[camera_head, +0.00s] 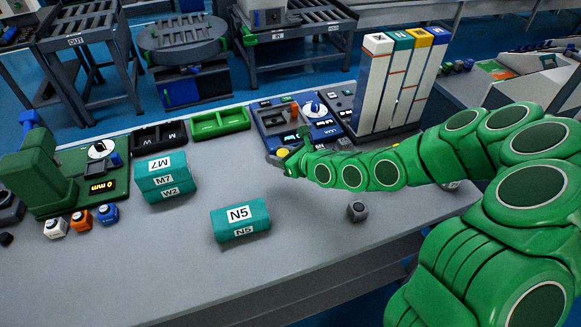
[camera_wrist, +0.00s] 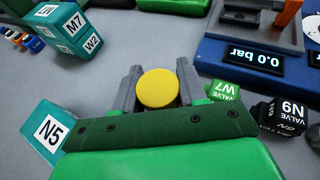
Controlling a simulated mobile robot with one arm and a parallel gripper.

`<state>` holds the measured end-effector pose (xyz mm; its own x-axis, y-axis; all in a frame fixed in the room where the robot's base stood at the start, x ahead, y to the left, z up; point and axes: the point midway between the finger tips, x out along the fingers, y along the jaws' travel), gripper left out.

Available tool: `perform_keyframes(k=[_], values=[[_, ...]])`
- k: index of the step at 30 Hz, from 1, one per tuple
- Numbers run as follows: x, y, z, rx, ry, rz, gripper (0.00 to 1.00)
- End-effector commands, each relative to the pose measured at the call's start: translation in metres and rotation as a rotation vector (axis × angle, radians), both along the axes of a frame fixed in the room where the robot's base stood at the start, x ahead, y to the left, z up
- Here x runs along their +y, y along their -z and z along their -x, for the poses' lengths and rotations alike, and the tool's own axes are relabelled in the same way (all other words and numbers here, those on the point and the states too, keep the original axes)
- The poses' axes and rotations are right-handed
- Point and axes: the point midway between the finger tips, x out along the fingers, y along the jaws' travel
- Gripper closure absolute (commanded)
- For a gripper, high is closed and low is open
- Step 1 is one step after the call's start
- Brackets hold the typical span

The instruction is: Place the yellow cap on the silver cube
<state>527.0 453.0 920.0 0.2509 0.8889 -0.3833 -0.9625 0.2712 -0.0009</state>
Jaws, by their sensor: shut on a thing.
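The round yellow cap (camera_wrist: 157,88) is between the two grey fingers of my gripper (camera_wrist: 158,78) in the wrist view, and the fingers are shut on it. In the head view the yellow cap (camera_head: 283,153) shows at the tip of my gripper (camera_head: 281,159), over the table near the blue panel. A small grey block (camera_head: 357,211), which looks like the silver cube, sits on the table to the right of and nearer than my gripper. Its top detail is too small to tell. It does not show in the wrist view.
Teal blocks N5 (camera_head: 240,220) and M7 (camera_head: 161,176) lie to the left. White (camera_head: 55,228), orange (camera_head: 81,221) and blue (camera_head: 107,214) small cubes stand by the green press (camera_head: 45,175). A blue panel (camera_head: 300,124) and tall white columns (camera_head: 388,85) stand at the back.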

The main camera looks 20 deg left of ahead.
Motion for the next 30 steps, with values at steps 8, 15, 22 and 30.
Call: perform_keyframes(k=[8, 15, 22, 30], values=[[-0.005, -0.01, -0.006, -0.002, 0.003, -0.002, 0.87], [-0.027, -0.022, -0.025, -0.003, 0.001, 0.0, 0.87], [-0.052, -0.033, -0.038, -0.002, -0.014, 0.003, 0.87], [-0.087, -0.044, -0.047, 0.0, -0.055, 0.005, 0.87]])
